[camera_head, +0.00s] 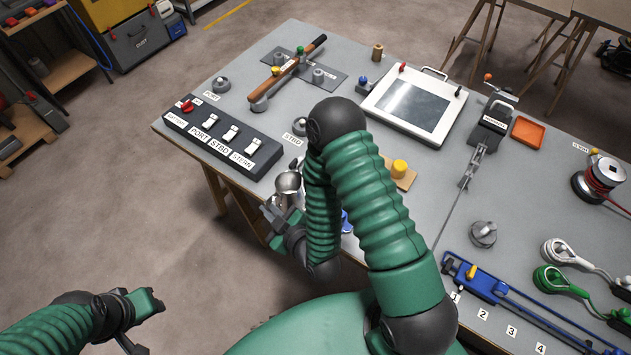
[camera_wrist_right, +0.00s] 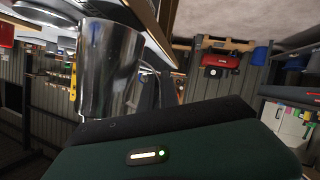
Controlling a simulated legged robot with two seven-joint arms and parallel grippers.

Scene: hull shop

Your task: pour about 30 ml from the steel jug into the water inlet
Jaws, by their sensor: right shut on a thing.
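The steel jug (camera_head: 288,183) is a shiny metal cup near the table's front edge, below the STBD label. My right gripper (camera_head: 281,211) is shut on the jug at its near side. In the right wrist view the jug (camera_wrist_right: 110,70) appears large just beyond the gripper, with its handle on the right. Its contents cannot be seen. I cannot pick out the water inlet; my right arm covers part of the table. A blue object (camera_head: 346,222) shows partly behind that arm. My left gripper (camera_head: 146,322) is empty over the floor, its fingers apart.
A black switch panel (camera_head: 222,140) lies along the table's left edge, left of the jug. A white-framed screen (camera_head: 412,105) and a wooden block with a yellow knob (camera_head: 399,167) stand beyond my right arm. Blue tool (camera_head: 474,277) and cables lie at the right.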

